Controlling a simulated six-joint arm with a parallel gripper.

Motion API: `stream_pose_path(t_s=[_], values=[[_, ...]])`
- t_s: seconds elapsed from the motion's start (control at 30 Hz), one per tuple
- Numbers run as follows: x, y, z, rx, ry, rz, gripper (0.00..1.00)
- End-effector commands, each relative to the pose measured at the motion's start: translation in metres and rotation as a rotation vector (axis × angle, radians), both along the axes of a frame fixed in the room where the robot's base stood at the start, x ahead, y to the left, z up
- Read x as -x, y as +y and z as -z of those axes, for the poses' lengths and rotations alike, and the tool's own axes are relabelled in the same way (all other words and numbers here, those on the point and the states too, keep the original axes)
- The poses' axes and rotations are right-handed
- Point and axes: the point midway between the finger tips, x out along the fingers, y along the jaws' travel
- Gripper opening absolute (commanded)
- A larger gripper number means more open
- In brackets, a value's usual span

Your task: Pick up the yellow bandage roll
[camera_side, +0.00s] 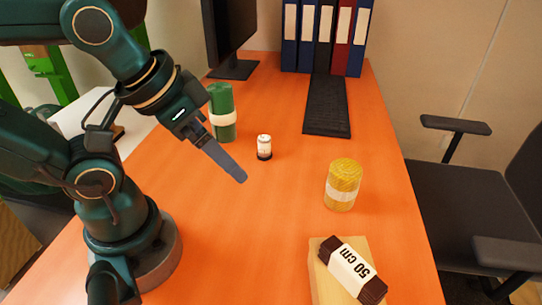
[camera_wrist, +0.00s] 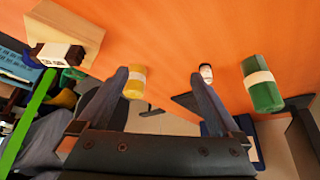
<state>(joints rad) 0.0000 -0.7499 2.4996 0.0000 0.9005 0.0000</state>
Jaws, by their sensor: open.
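The yellow bandage roll (camera_side: 343,173) stands upright on the orange table, with a pale band around its lower half. In the wrist view the yellow roll (camera_wrist: 135,75) shows just right of the left fingertip. My gripper (camera_side: 240,178) is above the table, to the left of the roll and apart from it, pointing down and to the right. In the wrist view its two fingers (camera_wrist: 159,76) stand wide apart with nothing held between them. The side view shows the fingers nearly in line.
A green roll (camera_side: 222,130) with a pale band and a small white and black bottle (camera_side: 264,143) stand behind my gripper. A brown roll marked "50 cm" (camera_side: 378,290) lies on a wooden block (camera_side: 318,282) in front. A keyboard (camera_side: 327,110) lies behind. The table around the yellow roll is clear.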

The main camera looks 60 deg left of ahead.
Motion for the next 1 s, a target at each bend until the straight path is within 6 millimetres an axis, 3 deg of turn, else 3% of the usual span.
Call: stream_pose_path(t_s=[0.17,0.47,0.87,1.0], values=[[-0.001,0.000,-0.012,0.000,-0.005,0.000,1.00],[-0.003,-0.003,-0.052,0.007,-0.008,0.012,1.00],[-0.072,-0.066,-0.065,0.171,-0.220,0.198,1.00],[-0.104,-0.090,-0.071,0.234,-0.329,0.223,1.00]])
